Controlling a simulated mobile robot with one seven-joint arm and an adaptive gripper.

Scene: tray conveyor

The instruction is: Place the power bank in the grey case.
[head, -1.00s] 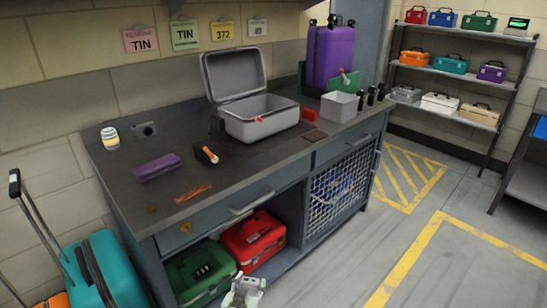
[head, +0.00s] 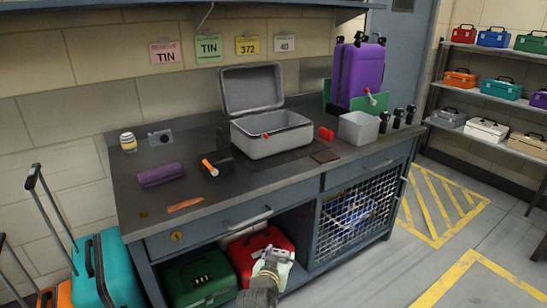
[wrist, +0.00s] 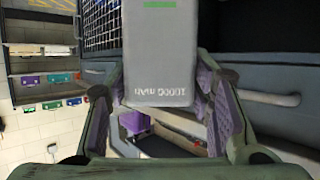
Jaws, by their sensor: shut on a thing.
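The grey case (head: 271,141) stands on the workbench with its lid (head: 252,90) raised; a small red thing shows on its front. Its inside is mostly hidden by the front wall. My gripper (head: 272,256) is in front of the bench, below the worktop and before the open shelf, well apart from the case. In the wrist view, the grey power bank (wrist: 158,55), with "10000 mAh" lettering and a green mark, is between the purple-padded fingers of my gripper (wrist: 165,98). My gripper is shut on it. In the head view the power bank is small and hard to make out.
On the worktop, a grey bin (head: 358,129) and a red block (head: 327,133) stand right of the case. A black holder with an orange-ended tool (head: 209,167) and a purple roll (head: 161,174) lie left. Red (head: 262,250) and green (head: 201,277) toolboxes fill the shelf below.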

